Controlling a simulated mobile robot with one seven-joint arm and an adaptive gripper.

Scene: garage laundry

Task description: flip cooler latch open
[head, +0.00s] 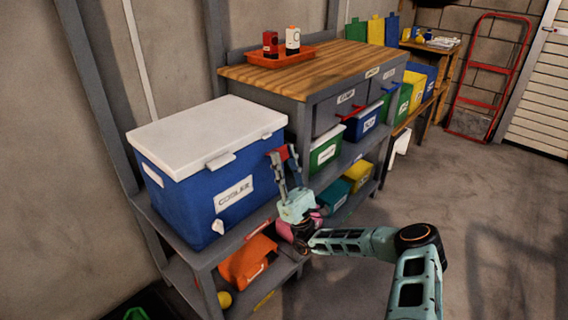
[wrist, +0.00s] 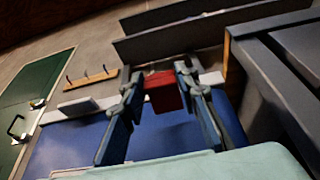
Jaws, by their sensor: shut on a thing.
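The blue cooler (head: 190,190) with a white lid (head: 205,132) stands on a grey shelf. The lid looks closed. A pale tab (head: 221,160) sits at the front lid edge; it also shows in the wrist view (wrist: 77,107). A red block-like piece, apparently the cooler latch (wrist: 163,92), is at the lid edge near the cooler's right front corner. My gripper (head: 283,157) is upright at that corner, with its fingers (wrist: 158,92) shut on the red latch from both sides. The fingers partly hide it, and I cannot tell whether it is flipped.
A wood-topped bench (head: 310,70) with an orange tray (head: 280,55) stands right of the cooler. Labelled bins, including a green one (head: 325,152), line its shelves. The floor (head: 480,220) at right is clear.

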